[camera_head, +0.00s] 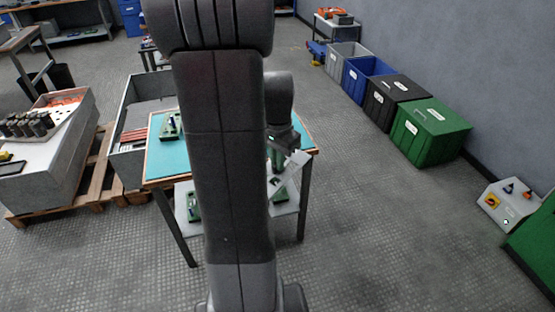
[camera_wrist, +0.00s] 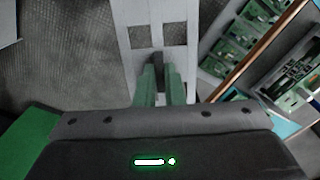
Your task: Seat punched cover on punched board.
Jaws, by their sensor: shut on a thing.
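The punched cover (camera_wrist: 162,18), a pale grey plate with square holes, is between the fingers of my gripper (camera_wrist: 160,72), which is shut on it. In the head view, my gripper (camera_head: 277,158) and the tilted cover (camera_head: 291,170) are at the right front edge of the table, partly hidden by my arm. A green board (camera_head: 171,126) with parts on it stands on the teal mat at the left. In the wrist view, a board with dark parts (camera_wrist: 296,72) is cut off at the right edge. I cannot tell which board is the punched one.
The table (camera_head: 160,181) has a teal top with a wooden rim. Its pale lower shelf (camera_head: 283,208) holds green boards (camera_head: 193,205). Crates and a pallet stand at the left. Bins, including a green bin (camera_head: 430,132), line the right wall. The floor between is clear.

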